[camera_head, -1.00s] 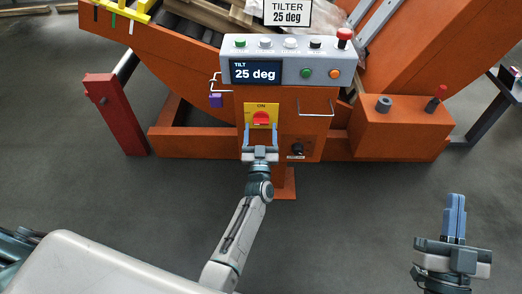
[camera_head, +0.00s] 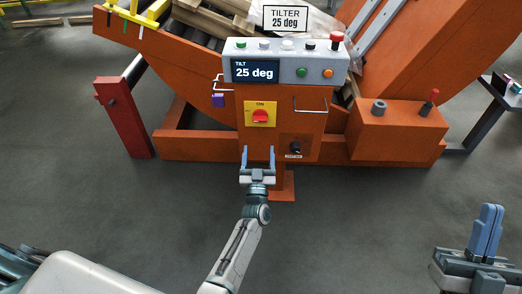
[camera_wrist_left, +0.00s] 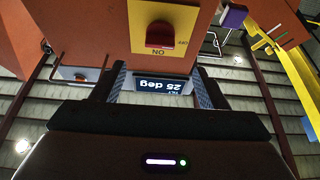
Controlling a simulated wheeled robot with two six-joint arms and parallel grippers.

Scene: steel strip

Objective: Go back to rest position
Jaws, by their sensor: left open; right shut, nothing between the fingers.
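My left gripper (camera_head: 258,158) is open and empty in the head view. It is just below and apart from the red rotary switch (camera_head: 261,116) on its yellow plate (camera_head: 248,121) on the orange tilter. In the left wrist view the red switch (camera_wrist_left: 160,35) shows beyond the open fingers (camera_wrist_left: 158,88), with nothing between them. My right gripper (camera_head: 488,230) is shut and empty at the lower right of the head view, its blue fingers together and pointing up, clear of anything.
The tilter's control box (camera_head: 285,62) reads 25 deg on its display. A red post (camera_head: 124,117) stands at the left. An orange box (camera_head: 398,130) with a red lever stands at the right. The grey floor (camera_head: 350,220) between my grippers is clear.

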